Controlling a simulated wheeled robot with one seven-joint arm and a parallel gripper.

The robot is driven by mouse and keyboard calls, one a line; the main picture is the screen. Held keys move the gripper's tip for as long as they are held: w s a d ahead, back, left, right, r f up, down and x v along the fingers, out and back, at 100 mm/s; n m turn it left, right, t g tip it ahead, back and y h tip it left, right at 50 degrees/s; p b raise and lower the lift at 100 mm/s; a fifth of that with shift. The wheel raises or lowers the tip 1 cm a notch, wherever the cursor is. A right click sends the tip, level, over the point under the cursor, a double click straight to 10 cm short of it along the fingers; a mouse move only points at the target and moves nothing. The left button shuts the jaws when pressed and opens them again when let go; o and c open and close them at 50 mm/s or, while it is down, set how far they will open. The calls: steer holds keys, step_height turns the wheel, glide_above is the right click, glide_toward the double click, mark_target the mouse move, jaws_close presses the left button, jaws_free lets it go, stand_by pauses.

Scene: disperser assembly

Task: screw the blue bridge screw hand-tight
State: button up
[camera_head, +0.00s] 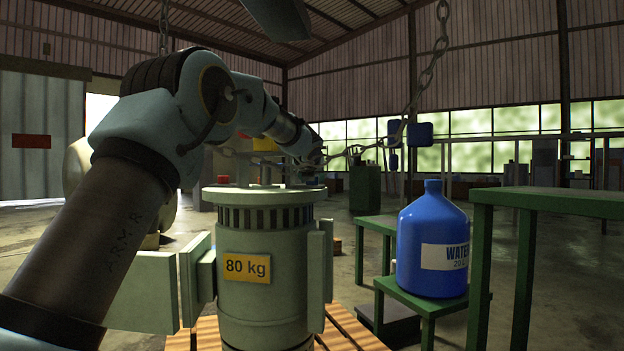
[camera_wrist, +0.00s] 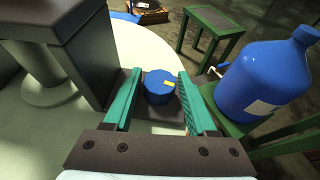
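The blue bridge screw (camera_wrist: 158,90) shows in the wrist view as a short round blue head with a small yellow mark, on a dark grey piece. My gripper (camera_wrist: 159,76) has its two green fingers on either side of the head, with a visible gap on both sides. It is open, and the head stands between the fingers. In the head view my gripper (camera_head: 306,172) is low over the right side of the grey-green disperser (camera_head: 262,300) labelled 80 kg. The screw cannot be made out there.
A blue water bottle (camera_head: 433,225) stands on a green stand right of the disperser. A chain (camera_head: 430,75) hangs near my arm. A red knob (camera_head: 224,180) is on the disperser's top. A dark block (camera_wrist: 85,45) rises left of the fingers in the wrist view.

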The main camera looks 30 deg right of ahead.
jaws_close()
steer(key=p, duration=0.3)
steer(key=shift+w+a+r+m+g+h, duration=0.15)
steer(key=shift+r+m+g+h, duration=0.15)
steer(key=shift+r+m, duration=0.1)
steer(key=m+g+h+p, duration=0.1)
steer(key=p, duration=0.3)
steer(key=shift+f+m+p, duration=0.1)
steer(key=shift+m+p, duration=0.2)
steer(key=shift+p, duration=0.45)
steer(key=shift+f+m+g+h+p, duration=0.3)
steer(key=shift+g+h+p, duration=0.15)
steer(key=shift+p, duration=0.2)
steer(key=shift+o, duration=1.7)
jaws_free()
